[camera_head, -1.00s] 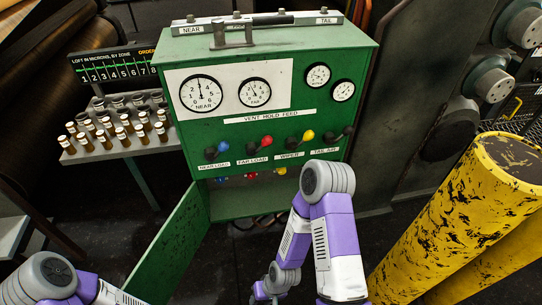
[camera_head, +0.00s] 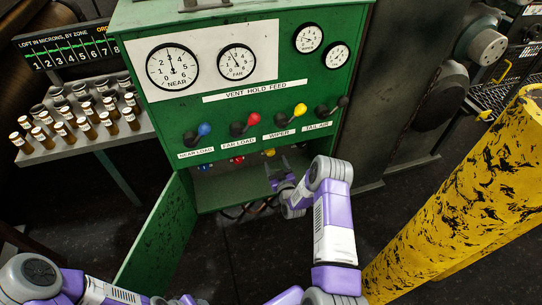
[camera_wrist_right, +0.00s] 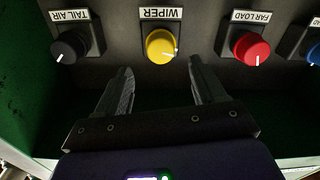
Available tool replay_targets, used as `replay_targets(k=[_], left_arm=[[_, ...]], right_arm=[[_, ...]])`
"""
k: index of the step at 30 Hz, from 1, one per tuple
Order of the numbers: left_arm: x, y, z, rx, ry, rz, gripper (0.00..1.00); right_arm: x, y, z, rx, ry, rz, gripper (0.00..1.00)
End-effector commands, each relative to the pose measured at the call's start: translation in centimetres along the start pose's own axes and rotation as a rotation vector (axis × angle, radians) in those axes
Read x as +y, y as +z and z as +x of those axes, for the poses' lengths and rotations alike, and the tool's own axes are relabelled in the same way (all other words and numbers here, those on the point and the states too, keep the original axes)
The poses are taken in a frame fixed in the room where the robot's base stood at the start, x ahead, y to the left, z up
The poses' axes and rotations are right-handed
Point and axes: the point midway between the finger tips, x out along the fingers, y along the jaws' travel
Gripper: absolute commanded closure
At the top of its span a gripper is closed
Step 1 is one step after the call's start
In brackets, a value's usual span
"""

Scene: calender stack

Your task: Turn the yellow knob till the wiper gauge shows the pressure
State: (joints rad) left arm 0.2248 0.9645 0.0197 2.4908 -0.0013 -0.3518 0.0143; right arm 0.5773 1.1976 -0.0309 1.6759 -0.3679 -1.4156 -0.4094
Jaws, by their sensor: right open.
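The yellow knob (camera_wrist_right: 161,44) shows in the wrist view under an upside-down WIPER label. In the head view the yellow knob (camera_head: 269,152) is small, in the open recess under the panel. My right gripper (camera_head: 283,172) is in front of this recess. In the wrist view my right gripper (camera_wrist_right: 161,70) is open and empty, its fingers pointing at the yellow knob, one to each side and apart from it. The small left gauge (camera_head: 309,38) on the green panel appears to be the wiper gauge; its reading is too small to tell. My left gripper is out of view.
A red knob (camera_wrist_right: 251,49) and a black knob (camera_wrist_right: 70,47) flank the yellow one. Above the recess are levers with coloured balls, one yellow (camera_head: 300,109). The green door (camera_head: 160,235) hangs open at left. A yellow post (camera_head: 455,200) stands at right.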

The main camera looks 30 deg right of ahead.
Motion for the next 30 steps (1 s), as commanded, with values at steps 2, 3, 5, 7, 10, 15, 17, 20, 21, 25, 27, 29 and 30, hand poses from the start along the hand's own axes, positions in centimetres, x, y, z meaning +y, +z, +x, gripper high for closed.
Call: replay_targets(k=[2, 3, 5, 7, 10, 15, 17, 20, 21, 25, 27, 29, 30], left_arm=[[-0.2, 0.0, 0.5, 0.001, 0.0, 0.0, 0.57], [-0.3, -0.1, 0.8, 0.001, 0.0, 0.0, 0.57], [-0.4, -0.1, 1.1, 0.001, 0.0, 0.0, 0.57], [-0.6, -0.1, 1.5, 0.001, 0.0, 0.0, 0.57], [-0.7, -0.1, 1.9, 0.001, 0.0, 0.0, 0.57], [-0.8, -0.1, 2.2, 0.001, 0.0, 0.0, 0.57], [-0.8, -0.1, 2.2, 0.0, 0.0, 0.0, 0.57], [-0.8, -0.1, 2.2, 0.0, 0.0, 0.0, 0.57], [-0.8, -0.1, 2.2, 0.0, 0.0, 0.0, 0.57], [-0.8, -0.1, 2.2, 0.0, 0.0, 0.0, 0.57], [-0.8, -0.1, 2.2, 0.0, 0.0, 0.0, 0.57], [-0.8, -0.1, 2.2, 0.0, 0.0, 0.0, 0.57], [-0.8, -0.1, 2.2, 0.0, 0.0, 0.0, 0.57]], right_arm=[[-0.1, 0.1, 1.2, 0.003, 0.001, 0.001, 0.31], [-0.1, 0.1, 1.9, 0.002, 0.001, 0.001, 0.31], [-0.1, 0.1, 2.9, 0.002, 0.0, 0.001, 0.31], [-0.2, 0.1, 4.0, 0.002, -0.001, 0.002, 0.31], [-0.2, 0.1, 5.3, 0.0, -0.001, 0.002, 0.31], [-0.1, 0.1, 6.4, -0.003, -0.001, 0.004, 0.31], [-0.1, 0.0, 6.6, -0.004, -0.001, 0.004, 0.31], [-0.1, 0.0, 6.6, -0.004, -0.001, 0.004, 0.31], [-0.1, 0.0, 6.6, -0.005, -0.001, 0.004, 0.31], [-0.1, 0.0, 6.6, -0.005, -0.002, 0.005, 0.39], [-0.1, 0.0, 6.6, -0.005, -0.002, 0.005, 0.49], [-0.1, 0.0, 6.6, -0.005, -0.002, 0.005, 0.58], [-0.1, 0.0, 6.6, -0.005, -0.002, 0.005, 0.65]])
